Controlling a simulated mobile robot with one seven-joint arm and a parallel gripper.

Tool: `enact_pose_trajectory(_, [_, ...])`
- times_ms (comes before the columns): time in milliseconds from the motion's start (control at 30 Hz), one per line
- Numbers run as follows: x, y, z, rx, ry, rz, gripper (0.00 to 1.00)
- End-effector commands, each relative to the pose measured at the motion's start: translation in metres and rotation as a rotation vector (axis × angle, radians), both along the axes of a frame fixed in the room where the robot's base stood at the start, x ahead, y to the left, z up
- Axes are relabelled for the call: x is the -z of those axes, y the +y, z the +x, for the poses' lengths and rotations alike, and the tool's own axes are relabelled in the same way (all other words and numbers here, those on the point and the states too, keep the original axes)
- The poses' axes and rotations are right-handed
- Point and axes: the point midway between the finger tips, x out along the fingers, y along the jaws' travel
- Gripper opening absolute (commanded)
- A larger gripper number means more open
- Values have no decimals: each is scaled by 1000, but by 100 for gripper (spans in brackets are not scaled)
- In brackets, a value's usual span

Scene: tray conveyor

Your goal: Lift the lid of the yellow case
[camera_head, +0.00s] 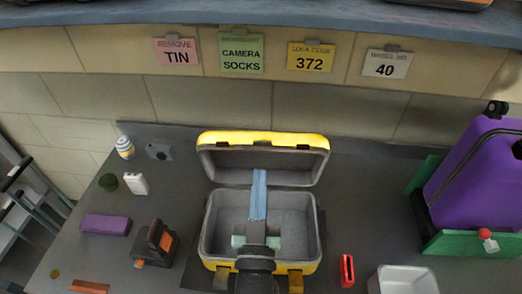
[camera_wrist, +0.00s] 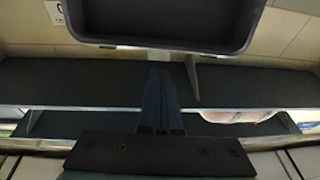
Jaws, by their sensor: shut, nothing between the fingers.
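The yellow case (camera_head: 211,262) stands on the grey worktop with its lid (camera_head: 264,139) raised and tilted back at the rear. The grey-lined inside shows and looks empty, though my arm hides part of the middle and front. My gripper (camera_head: 259,172) reaches over the case from the front, its fingers together and holding nothing. Its tips overlap the lower part of the raised lid in the head view; I cannot tell whether they touch it. In the wrist view, the closed fingers (camera_wrist: 160,75) point toward a dark panel (camera_wrist: 165,22), which seems to be the lid's inside.
A purple suitcase (camera_head: 478,180) in a green holder stands at right. A white bin (camera_head: 403,281) and a red item (camera_head: 346,270) sit front right. A purple box (camera_head: 106,224) and a black-and-orange tool (camera_head: 154,243) lie left. Signs hang on the wall behind.

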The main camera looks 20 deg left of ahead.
Motion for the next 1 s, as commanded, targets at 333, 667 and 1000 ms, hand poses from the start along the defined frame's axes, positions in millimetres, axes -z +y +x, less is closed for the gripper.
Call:
enact_pose_trajectory(333, [-14,16,45,1,0,0,0])
enact_pose_trajectory(667, [-14,19,53,1,1,-1,0])
enact_pose_trajectory(1000, [-16,19,53,1,8,-4,0])
